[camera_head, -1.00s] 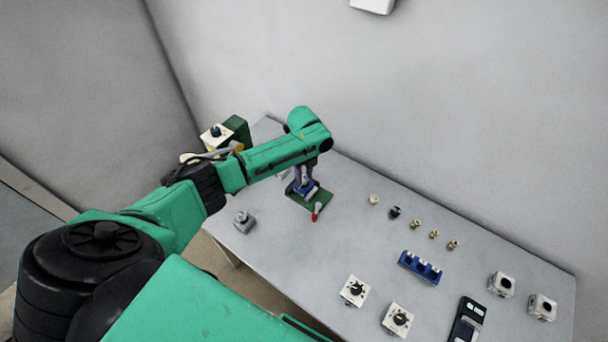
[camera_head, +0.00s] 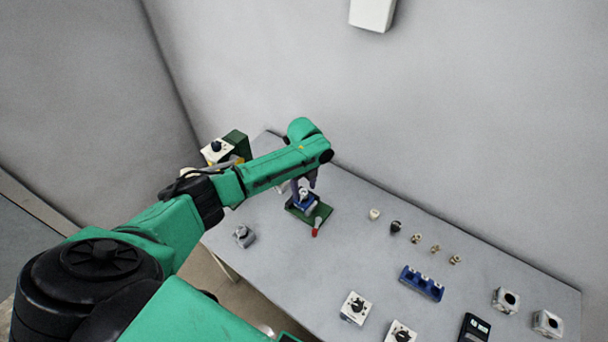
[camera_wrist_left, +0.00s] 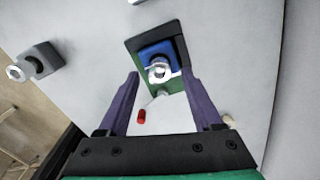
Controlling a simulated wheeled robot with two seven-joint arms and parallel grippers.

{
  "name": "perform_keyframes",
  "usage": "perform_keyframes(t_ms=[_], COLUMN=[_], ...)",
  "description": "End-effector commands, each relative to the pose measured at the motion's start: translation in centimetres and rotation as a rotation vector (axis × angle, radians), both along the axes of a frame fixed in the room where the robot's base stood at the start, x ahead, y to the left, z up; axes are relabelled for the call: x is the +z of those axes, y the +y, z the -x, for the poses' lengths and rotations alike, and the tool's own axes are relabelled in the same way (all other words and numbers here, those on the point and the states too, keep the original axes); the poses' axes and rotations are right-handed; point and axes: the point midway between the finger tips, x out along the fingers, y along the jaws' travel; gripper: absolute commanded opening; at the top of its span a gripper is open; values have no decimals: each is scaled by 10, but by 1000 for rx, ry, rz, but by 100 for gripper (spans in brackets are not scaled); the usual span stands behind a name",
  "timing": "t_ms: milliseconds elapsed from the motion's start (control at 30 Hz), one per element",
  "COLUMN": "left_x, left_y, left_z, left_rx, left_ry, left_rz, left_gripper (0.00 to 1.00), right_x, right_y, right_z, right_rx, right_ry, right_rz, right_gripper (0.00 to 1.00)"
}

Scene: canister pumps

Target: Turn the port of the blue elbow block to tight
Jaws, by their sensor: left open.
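The blue elbow block (camera_head: 307,207) sits on a green base plate (camera_head: 322,211) near the table's far left part. In the left wrist view the blue block (camera_wrist_left: 151,51) carries a shiny metallic port (camera_wrist_left: 159,73). My left gripper (camera_head: 308,184) is just above the block. In its wrist view the purple fingers (camera_wrist_left: 160,73) are apart, one on each side of the port, with gaps showing. They appear empty; their exact height over the port is hard to tell. My right gripper is out of view.
A red-tipped piece (camera_head: 315,231) lies at the plate's front edge. A grey block (camera_head: 244,236) stands to the left. A white-and-green unit (camera_head: 217,150) is behind my arm. Small fittings (camera_head: 416,238), a blue rack (camera_head: 421,284) and white dial boxes (camera_head: 356,308) stand to the right.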

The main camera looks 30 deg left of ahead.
Motion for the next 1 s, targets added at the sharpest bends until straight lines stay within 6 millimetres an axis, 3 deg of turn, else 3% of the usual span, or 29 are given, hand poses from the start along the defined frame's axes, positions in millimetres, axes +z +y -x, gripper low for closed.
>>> perform_keyframes(t_ms=[333, 500, 1000], left_x=[92, 125, 133], left_y=[0, 0, 0], left_z=[-2, -1, 0], left_rx=[-1, -1, 0], left_ry=[-8, -4, 0], left_rz=[0, -1, -1], left_gripper=[67, 67, 67], right_x=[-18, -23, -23], right_y=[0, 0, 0], right_z=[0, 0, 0], right_rx=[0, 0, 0], right_ry=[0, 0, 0], right_rz=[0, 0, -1], right_gripper=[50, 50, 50])
